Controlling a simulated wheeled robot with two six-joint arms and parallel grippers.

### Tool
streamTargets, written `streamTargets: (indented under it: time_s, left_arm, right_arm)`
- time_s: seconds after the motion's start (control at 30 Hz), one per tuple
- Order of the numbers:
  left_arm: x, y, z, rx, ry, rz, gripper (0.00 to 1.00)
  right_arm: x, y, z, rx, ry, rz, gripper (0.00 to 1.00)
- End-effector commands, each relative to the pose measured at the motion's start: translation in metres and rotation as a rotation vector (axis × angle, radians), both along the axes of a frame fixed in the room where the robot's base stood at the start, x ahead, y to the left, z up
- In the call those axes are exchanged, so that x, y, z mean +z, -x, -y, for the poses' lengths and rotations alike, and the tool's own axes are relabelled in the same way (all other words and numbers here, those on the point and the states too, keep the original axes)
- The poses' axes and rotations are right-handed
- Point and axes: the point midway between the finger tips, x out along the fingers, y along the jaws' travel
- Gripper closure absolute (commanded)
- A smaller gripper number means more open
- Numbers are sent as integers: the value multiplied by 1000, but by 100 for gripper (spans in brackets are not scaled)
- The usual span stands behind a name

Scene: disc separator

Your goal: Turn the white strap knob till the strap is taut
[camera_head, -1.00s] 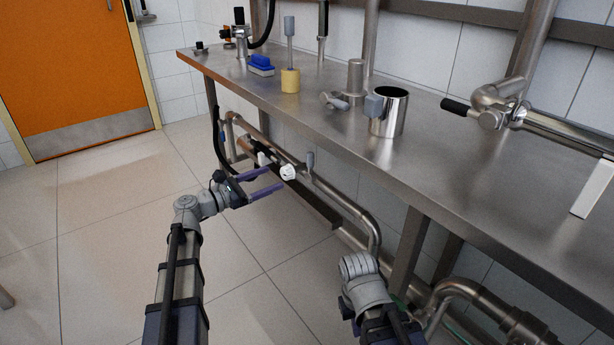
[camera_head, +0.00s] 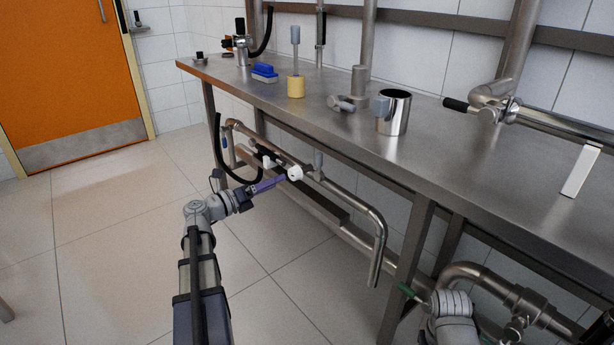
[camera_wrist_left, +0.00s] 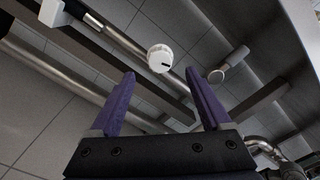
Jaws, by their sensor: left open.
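The white strap knob (camera_head: 295,173) is a round cap on the pipework under the steel bench. It also shows in the left wrist view (camera_wrist_left: 160,58), with a dark mark on its face. My left gripper (camera_head: 282,178) reaches in from the left, its purple fingers pointing at the knob and their tips close to it. In the left wrist view my left gripper (camera_wrist_left: 160,73) is open and empty, with the knob just beyond the gap between the fingertips. I cannot make out the strap for certain.
The steel bench (camera_head: 440,165) is above and behind the knob. A steel pipe (camera_head: 350,197) runs right from the knob and bends down. A grey-handled fitting (camera_head: 318,160) stands close right of it. A steel cup (camera_head: 393,112) is on the bench.

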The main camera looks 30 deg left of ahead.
Motion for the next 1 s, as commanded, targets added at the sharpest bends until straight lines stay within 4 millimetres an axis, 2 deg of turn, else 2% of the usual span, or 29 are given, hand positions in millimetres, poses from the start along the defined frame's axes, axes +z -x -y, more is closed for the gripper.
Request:
streamTargets:
  time_s: [0.17, 0.4, 0.6, 1.0]
  left_arm:
    - [0, -10, 4, -4, -1, 0, 19]
    - [0, -45, 18, -6, -2, 1, 19]
    - [0, -66, 27, -3, -2, 1, 19]
    - [0, -73, 31, -1, -3, 1, 19]
  right_arm:
    - [0, 0, 0, 0, 0, 0, 100]
    - [0, 0, 0, 0, 0, 0, 100]
    - [0, 0, 0, 0, 0, 0, 100]
    - [0, 0, 0, 0, 0, 0, 100]
